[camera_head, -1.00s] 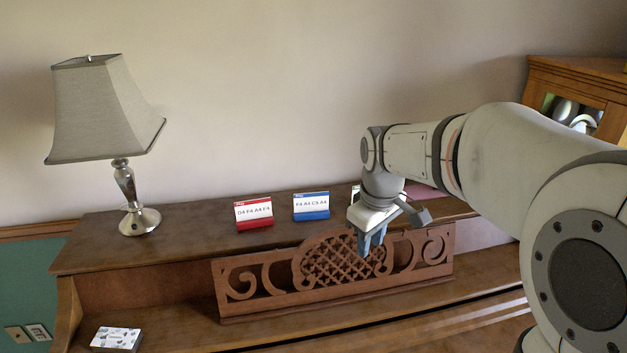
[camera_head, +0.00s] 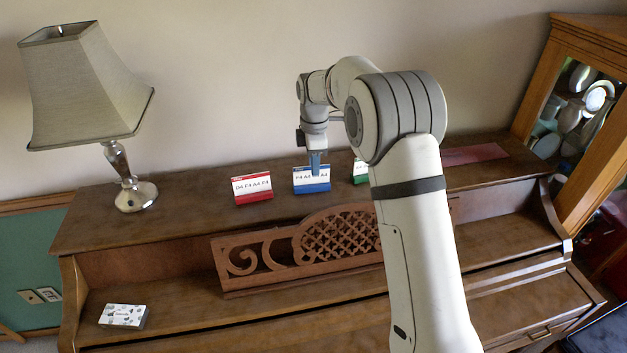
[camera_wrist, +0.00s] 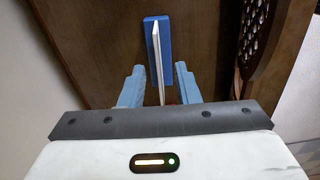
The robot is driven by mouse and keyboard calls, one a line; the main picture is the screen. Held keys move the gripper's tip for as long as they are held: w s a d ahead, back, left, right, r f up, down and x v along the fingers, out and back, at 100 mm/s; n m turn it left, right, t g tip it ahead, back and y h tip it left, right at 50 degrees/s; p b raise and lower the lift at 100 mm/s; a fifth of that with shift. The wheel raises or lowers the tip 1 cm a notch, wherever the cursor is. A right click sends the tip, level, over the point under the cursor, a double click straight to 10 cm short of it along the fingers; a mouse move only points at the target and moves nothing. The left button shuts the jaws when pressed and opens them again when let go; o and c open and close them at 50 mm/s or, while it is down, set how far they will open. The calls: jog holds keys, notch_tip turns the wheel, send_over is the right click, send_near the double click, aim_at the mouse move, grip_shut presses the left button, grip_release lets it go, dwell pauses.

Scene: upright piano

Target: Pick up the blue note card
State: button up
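The blue note card (camera_head: 311,179) stands on top of the piano, between a red card and a green card. It is a white card with a blue base and printed letters. My gripper (camera_head: 315,163) is at the card's upper edge in the head view and hides part of its text. In the wrist view my gripper (camera_wrist: 159,88) is open, with one light blue finger on each side of the card's thin white edge. The card's blue base (camera_wrist: 150,45) shows beyond the fingers. I see a gap on both sides of the card.
The red card (camera_head: 252,188) stands to the left and the green card (camera_head: 360,172) close to the right, partly behind my arm. A lamp (camera_head: 135,193) stands at the far left. The carved music stand (camera_head: 300,245) is in front. A small box (camera_head: 122,316) lies lower left.

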aim_at(312, 182)
jog(key=f, duration=0.1)
jog(key=f+p, duration=0.1)
jog(key=f, duration=0.1)
jog(key=shift+w+a+f, duration=0.15)
jog(key=shift+a+f, duration=0.2)
jog(key=shift+f, duration=0.4)
grip_shut()
